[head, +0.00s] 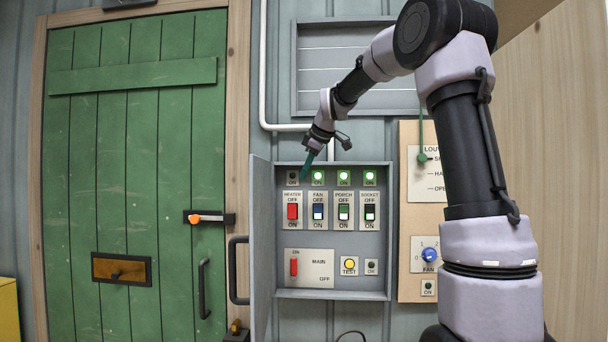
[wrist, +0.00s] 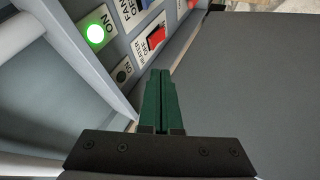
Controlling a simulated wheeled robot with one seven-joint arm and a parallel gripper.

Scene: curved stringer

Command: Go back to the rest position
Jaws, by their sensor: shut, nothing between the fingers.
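My gripper (head: 307,165) has green fingers and hangs at the top left of the open grey switch box, near the heater column. In the wrist view the two green fingers (wrist: 159,80) are together with nothing between them. The red heater switch (head: 293,211) shows below the fingertips, and a red switch also shows in the wrist view (wrist: 155,38). The small lamp above the heater is dark, while the lamps over fan, porch and socket (head: 343,178) glow green. I cannot tell whether the fingers touch the box.
The box's grey door (head: 261,250) stands open at its left side. A green plank door (head: 140,150) with an orange-tipped latch (head: 205,218) is farther left. A wooden panel (head: 409,270) with a blue fan knob (head: 430,254) is right of the box, partly behind my arm.

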